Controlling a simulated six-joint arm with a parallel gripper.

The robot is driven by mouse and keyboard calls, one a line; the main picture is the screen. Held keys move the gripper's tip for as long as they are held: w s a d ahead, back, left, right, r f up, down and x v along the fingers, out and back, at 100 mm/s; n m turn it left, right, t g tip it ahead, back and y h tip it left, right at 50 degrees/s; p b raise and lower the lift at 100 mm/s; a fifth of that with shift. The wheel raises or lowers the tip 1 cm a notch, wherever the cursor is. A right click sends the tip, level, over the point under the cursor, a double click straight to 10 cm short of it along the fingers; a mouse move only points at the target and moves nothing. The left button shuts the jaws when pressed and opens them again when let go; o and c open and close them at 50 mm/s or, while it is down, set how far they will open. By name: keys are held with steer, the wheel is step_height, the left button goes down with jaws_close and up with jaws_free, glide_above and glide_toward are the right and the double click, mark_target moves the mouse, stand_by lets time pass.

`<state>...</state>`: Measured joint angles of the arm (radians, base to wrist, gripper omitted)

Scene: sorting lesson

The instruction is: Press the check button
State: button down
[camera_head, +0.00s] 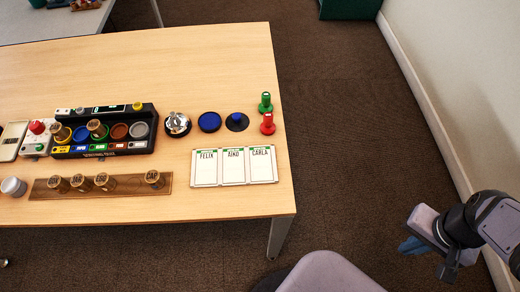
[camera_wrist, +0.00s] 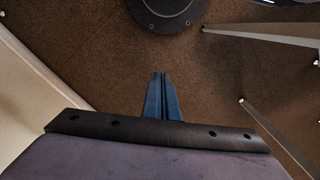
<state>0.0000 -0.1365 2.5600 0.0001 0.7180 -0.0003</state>
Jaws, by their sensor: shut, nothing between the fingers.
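A black sorting box (camera_head: 103,145) with several coloured round slots stands at the left of the wooden table. A yellow knob (camera_head: 137,105) sits on its back edge. A red dome button (camera_head: 37,127) tops a white unit just left of the box. No readable label tells me which is the check button. My gripper (camera_head: 406,247) is far to the right, beyond the table's edge and over the carpet. Its blue fingers are shut and empty in the wrist view (camera_wrist: 160,76). The table's objects are out of the wrist view.
Several wooden cylinders stand on a brown strip (camera_head: 124,184). A bell (camera_head: 177,124), blue disc (camera_head: 209,122), red and green pegs (camera_head: 267,124) and three name cards (camera_head: 233,167) are on the table (camera_head: 215,70). A grey chair (camera_head: 330,275) stands in front. A wall (camera_head: 450,70) is right.

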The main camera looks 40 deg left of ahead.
stand_by(0.5)
